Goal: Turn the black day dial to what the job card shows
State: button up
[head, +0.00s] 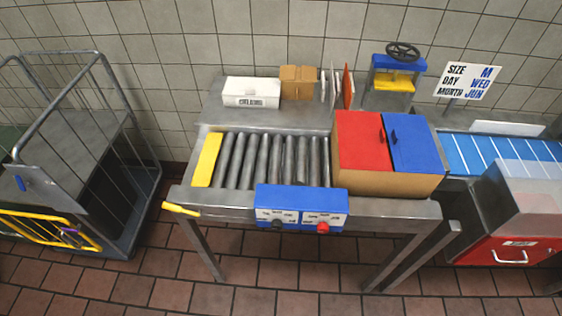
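The job card (468,80) stands at the back right in the head view. The black day dial (277,225) is a small dark knob low on the left half of the blue control box (301,192), on the front edge of the roller table. A red knob (323,227) sits to its right on the same box. White labels are above both knobs, but their print is too small to read, and I cannot tell where the black dial points. My gripper is not in view.
A roller table (290,206) bears a box with red and blue flaps (388,150). A yellow handle (181,209) sticks out at its front left. A wire cart (92,130) stands left, a red-fronted machine (512,225) right. The tiled floor in front is clear.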

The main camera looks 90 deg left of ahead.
aim_at(276, 225)
jog(key=z, duration=0.1)
jog(key=i, duration=0.7)
jog(key=u, duration=3.55)
